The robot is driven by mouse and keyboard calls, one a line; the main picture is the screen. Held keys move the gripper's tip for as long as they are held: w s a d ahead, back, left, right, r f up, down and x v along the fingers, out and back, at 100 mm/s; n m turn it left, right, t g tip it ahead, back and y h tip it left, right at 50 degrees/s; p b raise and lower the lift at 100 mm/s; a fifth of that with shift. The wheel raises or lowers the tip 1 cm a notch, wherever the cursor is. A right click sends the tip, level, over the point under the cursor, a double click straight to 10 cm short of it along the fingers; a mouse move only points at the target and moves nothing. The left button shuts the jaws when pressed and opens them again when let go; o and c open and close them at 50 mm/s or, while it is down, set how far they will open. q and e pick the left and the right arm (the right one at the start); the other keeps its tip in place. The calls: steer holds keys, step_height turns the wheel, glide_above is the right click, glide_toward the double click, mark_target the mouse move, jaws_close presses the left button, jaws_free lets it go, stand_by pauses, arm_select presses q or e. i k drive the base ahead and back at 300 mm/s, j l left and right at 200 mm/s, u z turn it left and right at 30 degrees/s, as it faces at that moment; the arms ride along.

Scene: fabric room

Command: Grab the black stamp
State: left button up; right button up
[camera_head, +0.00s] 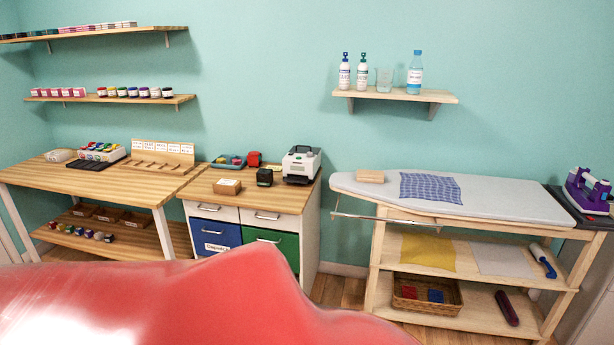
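The black stamp (264,177) appears as a small dark block standing on the wooden top of the drawer cabinet (300,199). It stands near the middle of that top, in front of a similar red block (254,159) and left of a white and black machine (301,164). It is small in the view, so its details cannot be told. Neither of my grippers shows in the head view.
A box with a paper top (227,187) and a blue-grey tray (229,162) share the cabinet top. A wooden worktable (100,184) stands to the left. An ironing board (450,200) stands to the right, with a floor gap between it and the cabinet.

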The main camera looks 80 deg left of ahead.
mark_target(264, 175)
steer(key=j+u, duration=0.1)
steer(key=u, duration=0.35)
steer(key=j+u, duration=0.15)
steer(key=u, duration=0.25)
steer(key=j+u, duration=0.15)
steer(key=u, duration=0.3)
steer(key=j+u, duration=0.15)
steer(key=u, duration=0.3)
steer(key=j+u, duration=0.15)
steer(key=u, duration=0.25)
steer(key=i+j+u, duration=0.35)
steer(key=j, duration=0.2)
steer(key=i+j+u, duration=0.4)
steer(key=i+j, duration=0.2)
